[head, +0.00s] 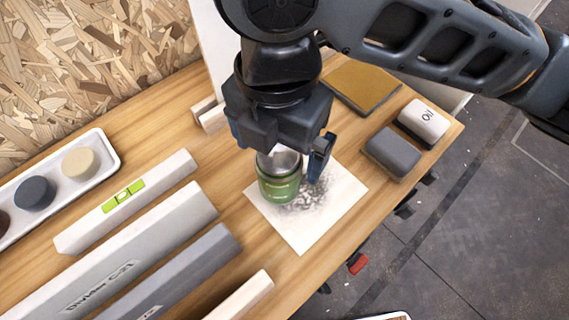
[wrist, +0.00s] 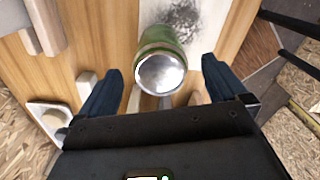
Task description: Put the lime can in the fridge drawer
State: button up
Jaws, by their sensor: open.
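The lime can is a green can (head: 279,185) with a silver top. It stands upright on a white square sheet with a dark speckled patch on the wooden bench. My gripper (head: 282,150) is directly over the can, with its blue fingers apart and one finger at the can's right side. In the wrist view the can (wrist: 160,65) shows between the two open fingers, a little ahead of them, with a gap on each side. I cannot tell whether the fingers reach down past the can's rim. No fridge drawer is recognisable in either view.
The white sheet (head: 330,205) lies under the can. Long grey and white bars (head: 150,235) lie at the left, near a white tray (head: 105,150) of round pieces.

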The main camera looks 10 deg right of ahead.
jog(key=shift+f+p, duration=0.35)
jog(key=shift+f, duration=2.45)
jog(key=shift+c, duration=0.4)
jog(key=c, duration=1.4)
jog(key=shift+r, duration=0.1)
